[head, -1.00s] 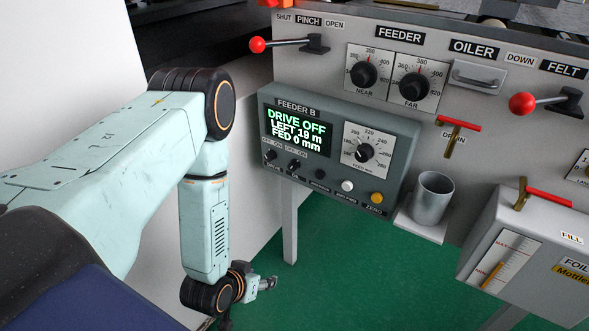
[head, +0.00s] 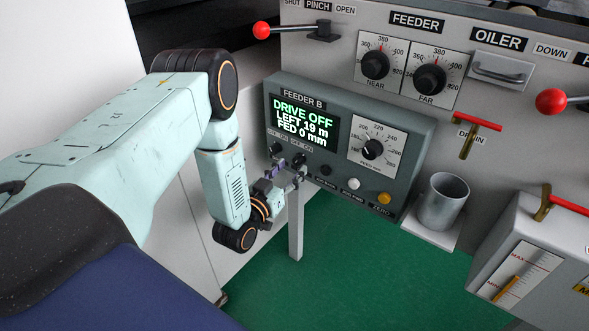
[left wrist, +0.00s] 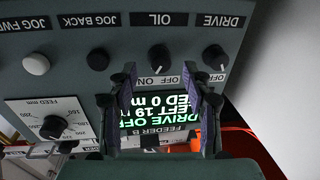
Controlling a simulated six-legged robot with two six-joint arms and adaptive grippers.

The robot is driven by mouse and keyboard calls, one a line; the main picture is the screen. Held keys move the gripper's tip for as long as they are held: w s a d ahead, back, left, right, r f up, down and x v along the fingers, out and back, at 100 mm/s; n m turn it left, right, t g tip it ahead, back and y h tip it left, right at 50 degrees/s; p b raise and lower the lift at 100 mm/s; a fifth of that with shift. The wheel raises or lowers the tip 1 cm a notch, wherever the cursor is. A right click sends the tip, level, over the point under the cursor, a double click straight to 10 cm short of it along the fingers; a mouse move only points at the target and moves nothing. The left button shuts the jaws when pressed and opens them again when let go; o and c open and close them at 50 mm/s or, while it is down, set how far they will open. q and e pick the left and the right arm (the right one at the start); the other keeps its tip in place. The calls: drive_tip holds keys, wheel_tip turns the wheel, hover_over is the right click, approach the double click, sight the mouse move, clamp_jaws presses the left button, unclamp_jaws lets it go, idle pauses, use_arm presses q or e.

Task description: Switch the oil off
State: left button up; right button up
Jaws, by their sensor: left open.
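The feeder panel's oil knob (left wrist: 159,57) is a black knob under the OIL label in the left wrist view, which shows the panel upside down. Its white mark leans toward ON. The drive knob (left wrist: 214,55) is beside it, its mark leaning toward OFF. My left gripper (left wrist: 161,75) is open and empty, its two fingers on either side of the oil knob's line; I cannot tell whether they touch it. In the head view my left gripper (head: 288,172) is at the panel's lower left edge and partly hides the knobs. My right gripper is not in view.
The screen (head: 305,124) reads DRIVE OFF, LEFT 19 m, FED 0 mm. The feed dial (head: 373,149), a white button (head: 353,184) and a yellow button (head: 385,198) are on the same panel. A metal cup (head: 443,204) stands to the right. A panel leg (head: 296,220) is below my gripper.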

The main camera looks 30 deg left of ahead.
sight(298, 160)
use_arm(q)
drive_tip(key=shift+w, duration=1.25)
drive_tip(key=shift+s+r, duration=0.1)
drive_tip(key=shift+c, duration=0.6)
clamp_jaws()
